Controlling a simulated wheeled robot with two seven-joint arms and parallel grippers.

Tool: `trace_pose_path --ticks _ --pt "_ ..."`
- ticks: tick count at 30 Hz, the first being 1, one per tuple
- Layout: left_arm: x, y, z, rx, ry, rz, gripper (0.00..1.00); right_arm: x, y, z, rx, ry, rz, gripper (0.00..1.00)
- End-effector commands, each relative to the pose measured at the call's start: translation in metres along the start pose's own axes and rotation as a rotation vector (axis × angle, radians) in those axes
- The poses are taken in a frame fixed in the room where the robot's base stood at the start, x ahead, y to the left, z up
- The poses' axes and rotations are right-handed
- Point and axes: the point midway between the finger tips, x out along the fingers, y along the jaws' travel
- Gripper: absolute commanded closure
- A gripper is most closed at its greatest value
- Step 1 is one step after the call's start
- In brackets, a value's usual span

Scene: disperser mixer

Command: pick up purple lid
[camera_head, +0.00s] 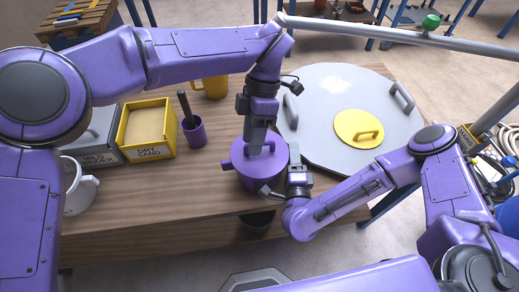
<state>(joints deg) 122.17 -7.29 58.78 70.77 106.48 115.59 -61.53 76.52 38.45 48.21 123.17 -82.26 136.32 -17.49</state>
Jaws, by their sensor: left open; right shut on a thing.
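A purple pot (250,184) with a purple lid (240,155) on top stands on the wooden table, with a handle sticking out on its left. My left gripper (258,148) points down over the lid's middle and is open, with its fingertips at the lid's raised handle. The fingers hide part of that handle. My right gripper (295,160) is at the pot's right side, shut on what looks like the pot's right handle, which is mostly hidden.
A large grey round lid (335,85) bearing a yellow lid (358,127) lies right of the pot. To the left stand a purple cup (195,134) with a dark tool, a yellow dry-sand box (148,130), a grey box (100,135), a yellow mug (214,87) and a white mug (80,190).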

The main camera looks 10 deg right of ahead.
Motion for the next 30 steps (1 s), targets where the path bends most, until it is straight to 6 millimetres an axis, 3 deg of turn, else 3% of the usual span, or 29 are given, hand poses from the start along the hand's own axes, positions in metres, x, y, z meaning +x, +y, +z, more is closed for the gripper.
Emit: trace_pose_path --ticks 1,3,7,13,20,24,30 --pt "-0.021 0.015 0.005 0.043 -0.093 0.037 0.58 0.0 0.0 0.0 0.001 0.001 0.0 0.8" --pt "-0.044 0.032 0.007 0.095 -0.179 0.091 0.58 0.0 0.0 0.0 0.001 0.001 0.0 0.8" --pt "-0.056 0.045 0.009 0.134 -0.24 0.136 0.58 0.0 0.0 0.0 0.001 0.0 0.0 0.8" --pt "-0.016 0.051 0.018 0.137 -0.24 0.138 0.58 0.0 0.0 0.0 0.001 0.0 0.0 0.8" --pt "0.013 0.052 0.023 0.136 -0.238 0.139 0.58 0.0 0.0 0.0 0.001 0.0 0.0 0.8" --pt "0.04 0.051 0.024 0.137 -0.238 0.139 0.58 0.0 0.0 0.0 0.001 0.001 0.0 0.8" --pt "0.057 0.054 0.029 0.134 -0.24 0.14 0.58 0.0 0.0 0.0 0.0 0.0 0.0 0.8"
